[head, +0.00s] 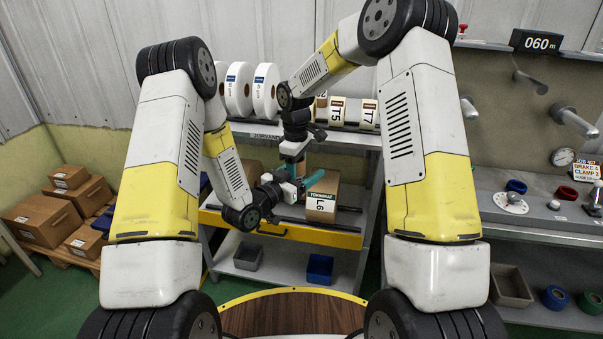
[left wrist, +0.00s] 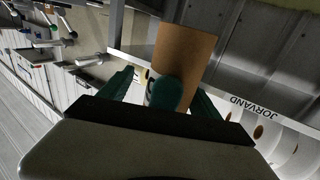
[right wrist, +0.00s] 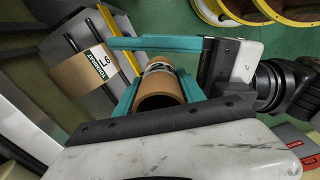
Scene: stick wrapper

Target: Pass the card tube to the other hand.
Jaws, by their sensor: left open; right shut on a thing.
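The brown card tube (right wrist: 160,98) with a dark-and-white printed band is held between the teal fingers of my right gripper (right wrist: 157,100). The tube also shows in the left wrist view (left wrist: 184,52). My left gripper (left wrist: 160,92) is open, with one finger on each side of the tube; I cannot tell whether either touches it. One teal finger of the right gripper crosses the tube there. In the head view my left gripper (head: 301,175) meets the right gripper (head: 293,155) above the yellow-edged shelf, and the tube is mostly hidden between them.
White rolls (head: 240,90) and labelled rolls (head: 368,113) line the shelf above.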

